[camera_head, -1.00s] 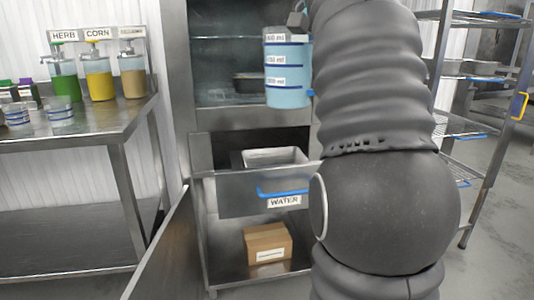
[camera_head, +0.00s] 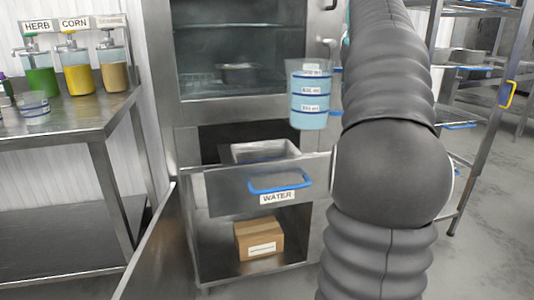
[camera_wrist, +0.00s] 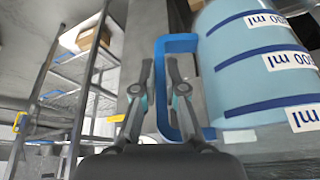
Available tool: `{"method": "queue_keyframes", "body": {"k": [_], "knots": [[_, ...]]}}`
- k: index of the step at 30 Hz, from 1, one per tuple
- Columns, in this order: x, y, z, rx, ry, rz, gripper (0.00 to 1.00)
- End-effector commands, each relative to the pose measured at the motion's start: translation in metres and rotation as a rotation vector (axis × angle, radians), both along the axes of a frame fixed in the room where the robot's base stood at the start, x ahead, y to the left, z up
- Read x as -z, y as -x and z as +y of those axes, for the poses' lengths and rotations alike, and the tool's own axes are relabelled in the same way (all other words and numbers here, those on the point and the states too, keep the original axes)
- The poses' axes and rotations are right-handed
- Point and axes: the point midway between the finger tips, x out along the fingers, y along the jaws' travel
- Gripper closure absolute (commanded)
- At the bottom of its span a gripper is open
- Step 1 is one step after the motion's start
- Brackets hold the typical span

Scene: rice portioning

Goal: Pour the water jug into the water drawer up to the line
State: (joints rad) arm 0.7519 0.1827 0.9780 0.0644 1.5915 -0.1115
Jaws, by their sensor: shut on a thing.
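The clear jug (camera_head: 308,100) holds light blue water, with dark blue rings and ml labels. It hangs in the air nearly upright, above the right end of the open water drawer (camera_head: 225,195). The drawer has a blue handle, a WATER label and a metal pan (camera_head: 240,152); its fill line cannot be made out. In the wrist view the jug (camera_wrist: 235,75) is at the right, and my gripper (camera_wrist: 158,85) is shut on its blue handle (camera_wrist: 163,110). In the head view my arm hides the gripper.
A cardboard box (camera_head: 258,240) sits on the shelf under the drawer. A steel table (camera_head: 70,130) with labelled dispensers (camera_head: 77,75) stands at the left. A wire rack (camera_head: 480,70) stands at the right. An open metal door panel (camera_head: 155,255) juts out at the lower left.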

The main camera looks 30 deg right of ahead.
Motion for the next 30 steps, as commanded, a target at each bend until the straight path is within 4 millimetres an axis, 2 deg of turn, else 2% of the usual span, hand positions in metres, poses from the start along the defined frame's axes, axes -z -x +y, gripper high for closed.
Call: {"method": "queue_keyframes", "body": {"k": [1, 6, 12, 30], "knots": [[0.006, 0.002, -0.013, -0.014, -0.002, -0.002, 1.0], [0.023, 0.005, -0.043, -0.078, -0.002, -0.005, 1.0], [0.033, 0.009, -0.062, -0.116, -0.003, -0.006, 1.0], [0.031, 0.007, -0.063, -0.127, 0.032, 0.015, 1.0]]}}
